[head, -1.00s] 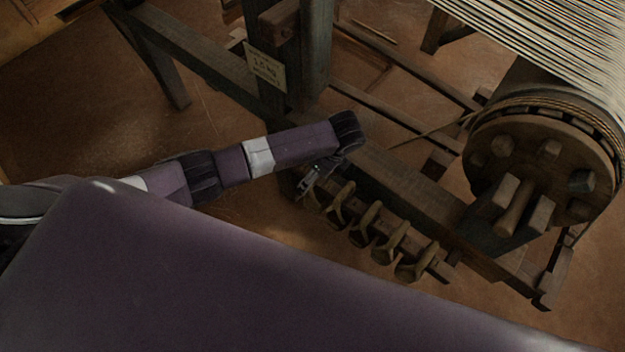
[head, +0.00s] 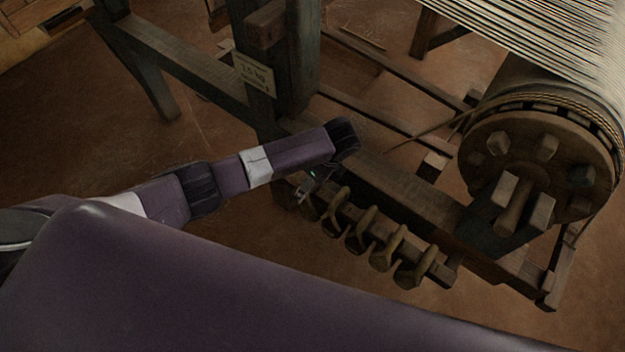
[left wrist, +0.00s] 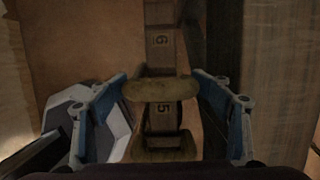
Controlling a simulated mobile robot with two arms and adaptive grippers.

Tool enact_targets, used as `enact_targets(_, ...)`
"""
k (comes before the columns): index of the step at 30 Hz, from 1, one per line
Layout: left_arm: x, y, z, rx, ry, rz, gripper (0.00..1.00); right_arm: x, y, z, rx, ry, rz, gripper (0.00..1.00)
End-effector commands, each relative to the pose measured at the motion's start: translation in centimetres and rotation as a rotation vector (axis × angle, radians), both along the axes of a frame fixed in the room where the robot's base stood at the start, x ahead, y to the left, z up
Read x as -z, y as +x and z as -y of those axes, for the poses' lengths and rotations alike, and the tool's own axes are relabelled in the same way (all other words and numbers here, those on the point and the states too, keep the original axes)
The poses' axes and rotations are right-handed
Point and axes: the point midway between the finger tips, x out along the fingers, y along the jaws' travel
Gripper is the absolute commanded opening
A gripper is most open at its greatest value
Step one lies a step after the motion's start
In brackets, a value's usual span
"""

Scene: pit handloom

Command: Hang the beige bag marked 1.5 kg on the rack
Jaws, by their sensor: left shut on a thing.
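The rack (head: 438,272) is a dark wooden bar with several curved tan pegs (head: 387,248), low on the loom frame. In the left wrist view, the rack's bar (left wrist: 161,42) carries the numbers 6 and 5. My left gripper (head: 308,190) is at the rack's left end. The piece looks like the pegs. I cannot make out a beige bag. A sign (head: 254,76) reading 1.5 kg is on a post. My right gripper is not in view.
The loom's round wooden beam end (head: 540,160) with blocks and white threads (head: 560,30) is at right. Dark posts (head: 305,60) and rails (head: 185,62) stand behind my left arm. Brown floor is open at left and in front of the rack.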

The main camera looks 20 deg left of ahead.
Motion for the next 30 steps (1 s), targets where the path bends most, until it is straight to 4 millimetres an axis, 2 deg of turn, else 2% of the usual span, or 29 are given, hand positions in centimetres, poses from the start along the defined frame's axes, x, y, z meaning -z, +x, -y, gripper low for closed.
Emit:
enact_targets(26, 0.32, 0.18, 0.09, 0.0, -0.002, 0.005, 0.11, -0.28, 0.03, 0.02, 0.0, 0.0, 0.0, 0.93)
enact_targets(27, 0.33, 0.17, 0.08, 0.0, -0.002, 0.005, 0.73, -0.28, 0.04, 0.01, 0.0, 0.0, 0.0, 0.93)
enact_targets(30, 0.37, 0.13, 0.07, 0.001, -0.001, 0.004, 0.84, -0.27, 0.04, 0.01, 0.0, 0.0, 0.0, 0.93)
